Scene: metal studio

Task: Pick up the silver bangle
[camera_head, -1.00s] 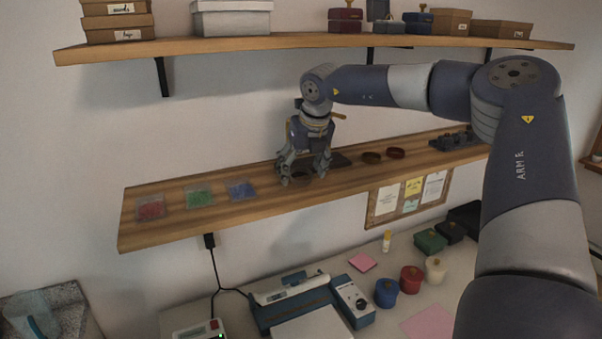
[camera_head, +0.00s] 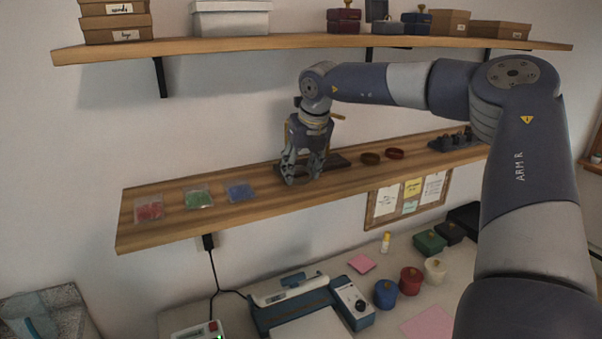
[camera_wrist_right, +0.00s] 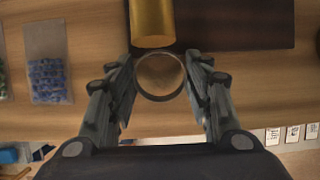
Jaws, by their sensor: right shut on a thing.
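The bangle is a thin, dull grey ring (camera_wrist_right: 160,98) between the fingertips in the right wrist view. It lies flat at shelf level, with the wood of the shelf (camera_head: 225,211) showing through it. My right gripper (camera_head: 302,181) points down over the middle of the lower shelf and is shut on the bangle, one finger on each side. In the right wrist view the fingertips (camera_wrist_right: 160,78) touch its left and right rims. In the head view the fingers hide the bangle. My left gripper is out of view.
Two brown-red rings (camera_head: 395,154) lie to the right. Bags of red, green and blue beads (camera_head: 240,191) lie left. An upper shelf (camera_head: 270,43) hangs above.

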